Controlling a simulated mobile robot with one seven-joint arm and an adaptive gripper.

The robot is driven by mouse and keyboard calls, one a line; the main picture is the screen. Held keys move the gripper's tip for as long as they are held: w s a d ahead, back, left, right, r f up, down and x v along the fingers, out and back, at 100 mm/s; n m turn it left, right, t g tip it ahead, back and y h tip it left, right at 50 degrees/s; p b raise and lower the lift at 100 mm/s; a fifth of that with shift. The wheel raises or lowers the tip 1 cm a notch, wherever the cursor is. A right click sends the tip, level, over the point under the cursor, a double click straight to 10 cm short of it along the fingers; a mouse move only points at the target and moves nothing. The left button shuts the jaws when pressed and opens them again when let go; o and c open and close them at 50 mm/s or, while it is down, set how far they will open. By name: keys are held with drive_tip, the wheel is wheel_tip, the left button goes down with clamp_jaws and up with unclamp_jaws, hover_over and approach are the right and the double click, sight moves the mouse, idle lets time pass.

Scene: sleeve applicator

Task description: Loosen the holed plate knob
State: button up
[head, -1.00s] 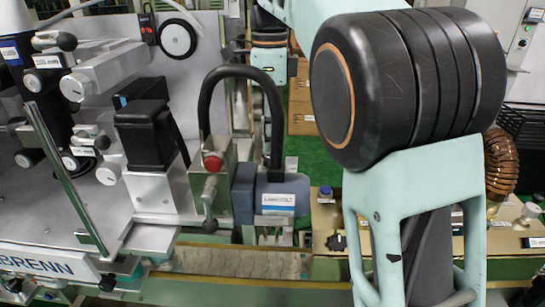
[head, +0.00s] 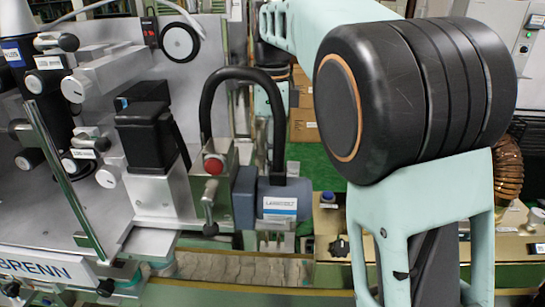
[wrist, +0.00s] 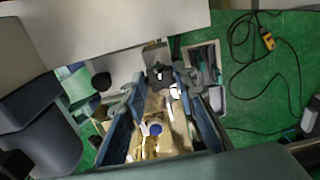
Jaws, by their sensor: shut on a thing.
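In the wrist view my gripper (wrist: 158,78) reaches away from the camera, its two long dark-blue fingers on either side of the picture's middle. A small dark knob (wrist: 157,72) shows between the fingertips, and they are shut on it. The contact itself is small and blurred. A beige plate (wrist: 178,128) with a blue-topped knob (wrist: 155,129) shows between the fingers, nearer the camera. In the head view a black lobed knob (head: 340,246) and the blue-topped knob (head: 327,197) stand on the beige surface left of my forearm. My gripper is hidden there.
A blue-grey motor (head: 280,207) and a black looped handle (head: 243,74) stand left of my arm. The grey machine panel (head: 205,45) fills the left. A conveyor strip (head: 235,266) runs along the front. Cables (wrist: 262,75) lie on green floor.

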drive_tip(key=shift+c, duration=0.9)
drive_tip(key=shift+r+n+p, duration=0.2)
drive_tip(key=shift+n+p, duration=0.8)
drive_tip(key=shift+f+n+p, duration=0.2)
drive_tip(key=shift+n+p, duration=0.4)
drive_tip(key=shift+n, duration=0.7)
drive_tip(key=o, duration=1.2)
drive_tip(key=shift+c, duration=0.2)
wheel_tip(320, 180, up, 12)
